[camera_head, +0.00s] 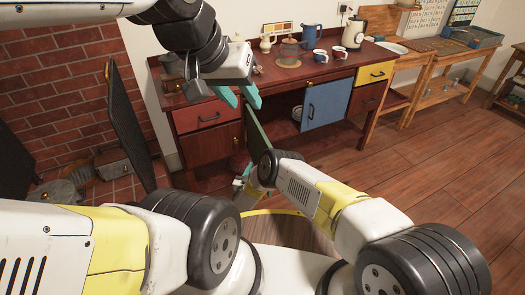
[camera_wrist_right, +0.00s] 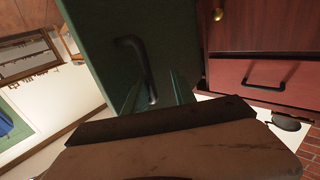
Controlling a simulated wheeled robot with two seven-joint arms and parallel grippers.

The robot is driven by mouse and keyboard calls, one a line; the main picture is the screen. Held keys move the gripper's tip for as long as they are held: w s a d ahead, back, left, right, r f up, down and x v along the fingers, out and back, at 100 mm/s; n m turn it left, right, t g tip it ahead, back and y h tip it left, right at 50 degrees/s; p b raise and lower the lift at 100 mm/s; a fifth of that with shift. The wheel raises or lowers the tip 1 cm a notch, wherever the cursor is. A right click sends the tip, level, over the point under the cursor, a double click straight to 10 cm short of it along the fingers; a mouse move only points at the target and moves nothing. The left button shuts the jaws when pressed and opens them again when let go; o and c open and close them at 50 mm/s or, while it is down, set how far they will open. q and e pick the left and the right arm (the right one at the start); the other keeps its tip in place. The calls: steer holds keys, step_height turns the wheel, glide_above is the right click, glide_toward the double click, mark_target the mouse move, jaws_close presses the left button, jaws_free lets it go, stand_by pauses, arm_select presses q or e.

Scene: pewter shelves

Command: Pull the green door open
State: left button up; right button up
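The green door (camera_head: 257,132) of the red-brown cabinet stands swung out, seen nearly edge-on in the head view. In the right wrist view its green face (camera_wrist_right: 180,35) fills the middle and carries a black bar handle (camera_wrist_right: 138,62). My right gripper (camera_wrist_right: 155,95) is open, its teal fingers on either side of the handle's near end; I cannot tell whether they touch it. In the head view my right gripper (camera_head: 240,182) is low beside the door, partly hidden by my arm. My left gripper (camera_head: 238,96) is open and empty above the door, in front of the cabinet.
A blue door (camera_head: 325,102) on the same cabinet also stands ajar. Mugs, a kettle (camera_head: 354,32) and a blue jug (camera_head: 311,37) stand on the cabinet top. A black screen (camera_head: 127,120) stands at left. The wooden floor at right is clear.

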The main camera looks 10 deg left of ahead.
steer(key=s, duration=0.8)
steer(key=shift+a, duration=0.25)
